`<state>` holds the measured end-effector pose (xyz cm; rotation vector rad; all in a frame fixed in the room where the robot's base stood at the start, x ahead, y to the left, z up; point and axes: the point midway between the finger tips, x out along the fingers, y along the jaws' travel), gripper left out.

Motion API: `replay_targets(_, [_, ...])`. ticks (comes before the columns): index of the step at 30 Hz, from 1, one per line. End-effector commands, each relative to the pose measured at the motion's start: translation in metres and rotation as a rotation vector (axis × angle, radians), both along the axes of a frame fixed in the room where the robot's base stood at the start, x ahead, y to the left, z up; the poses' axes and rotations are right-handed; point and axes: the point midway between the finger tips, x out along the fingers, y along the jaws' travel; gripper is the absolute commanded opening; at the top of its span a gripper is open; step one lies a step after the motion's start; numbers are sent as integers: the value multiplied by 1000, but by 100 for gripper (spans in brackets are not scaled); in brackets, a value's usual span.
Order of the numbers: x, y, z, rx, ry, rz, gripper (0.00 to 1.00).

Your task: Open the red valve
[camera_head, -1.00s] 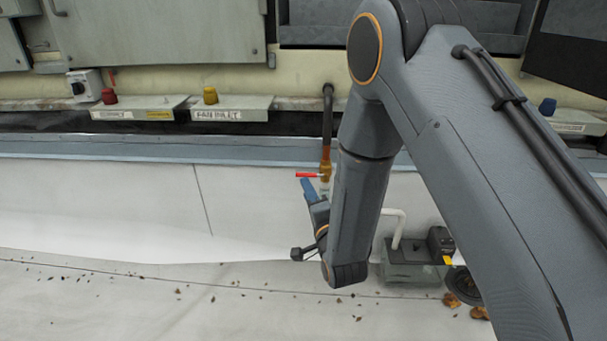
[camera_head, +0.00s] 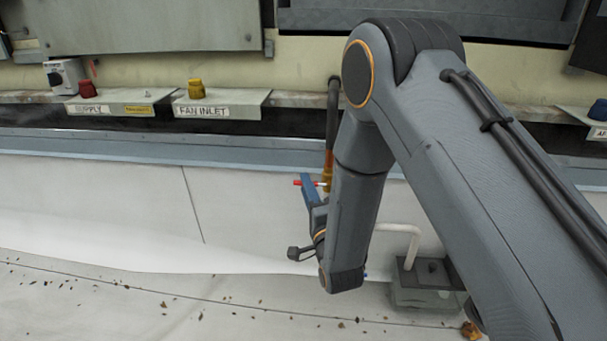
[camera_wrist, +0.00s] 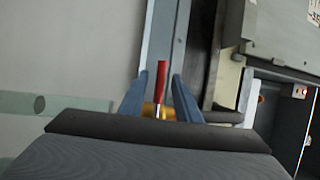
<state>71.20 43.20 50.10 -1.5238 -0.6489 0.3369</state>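The red valve handle (camera_head: 297,183) sticks out to the left from a brass valve body (camera_head: 328,172) at the lower end of a dark pipe. In the wrist view the red handle (camera_wrist: 161,82) stands between my two blue fingers, with brass (camera_wrist: 158,111) at its base. My gripper (camera_wrist: 160,76) is open around the handle, with a gap on both sides. In the head view a blue finger of my gripper (camera_head: 308,188) crosses in front of the handle, hiding its middle. My arm hides part of the valve's surroundings.
A red knob (camera_head: 87,88) and a yellow knob (camera_head: 196,88) sit on labelled ledges at the left, a blue knob (camera_head: 598,110) at the right. A grey box (camera_head: 425,285) with a white pipe (camera_head: 398,228) stands on the floor right of my gripper. The floor at left holds only scattered leaves.

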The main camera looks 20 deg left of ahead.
Motion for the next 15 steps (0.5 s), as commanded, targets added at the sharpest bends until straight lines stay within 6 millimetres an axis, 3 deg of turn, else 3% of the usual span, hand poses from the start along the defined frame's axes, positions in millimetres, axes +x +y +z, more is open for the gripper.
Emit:
replay_targets(9, [38,28,8,1,-2,0,30])
replay_targets(15, [49,34,11,0,-1,-2,30])
